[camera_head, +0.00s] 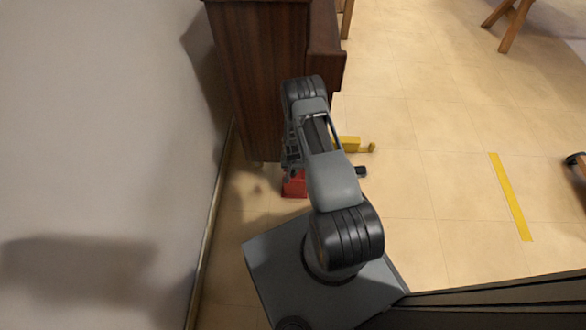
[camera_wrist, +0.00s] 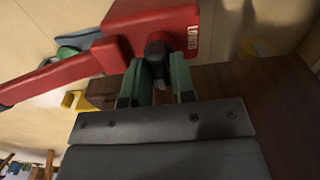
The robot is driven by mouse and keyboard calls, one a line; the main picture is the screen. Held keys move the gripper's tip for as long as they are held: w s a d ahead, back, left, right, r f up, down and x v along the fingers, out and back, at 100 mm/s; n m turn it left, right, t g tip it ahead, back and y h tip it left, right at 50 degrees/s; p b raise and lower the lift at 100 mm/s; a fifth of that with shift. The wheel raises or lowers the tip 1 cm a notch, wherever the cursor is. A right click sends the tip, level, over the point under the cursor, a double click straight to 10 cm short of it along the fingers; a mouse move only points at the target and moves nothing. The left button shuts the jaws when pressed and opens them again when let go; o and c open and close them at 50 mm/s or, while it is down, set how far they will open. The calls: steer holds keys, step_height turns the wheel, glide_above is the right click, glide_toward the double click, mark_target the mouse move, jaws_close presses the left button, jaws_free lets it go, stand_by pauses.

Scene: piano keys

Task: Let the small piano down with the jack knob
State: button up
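The small piano (camera_head: 262,85) is a dark brown wooden upright at the top of the head view, close to the wall. It also fills the right side of the wrist view (camera_wrist: 285,105). The red jack (camera_head: 294,186) is on the floor at the piano's near end, partly hidden by my arm. In the wrist view the jack's red body (camera_wrist: 160,32) and long red handle are close. The black jack knob (camera_wrist: 157,51) lies between the two green fingers of my gripper (camera_wrist: 162,72), which appear to touch it on both sides. The head view hides my fingertips.
A grey wall (camera_head: 90,130) runs along the left. A yellow object (camera_head: 349,143) lies on the floor right of the jack. A yellow floor strip (camera_head: 511,197) is farther right, with clear tiled floor around it. Wooden legs (camera_head: 508,22) stand at the upper right.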

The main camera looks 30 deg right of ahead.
jaws_close()
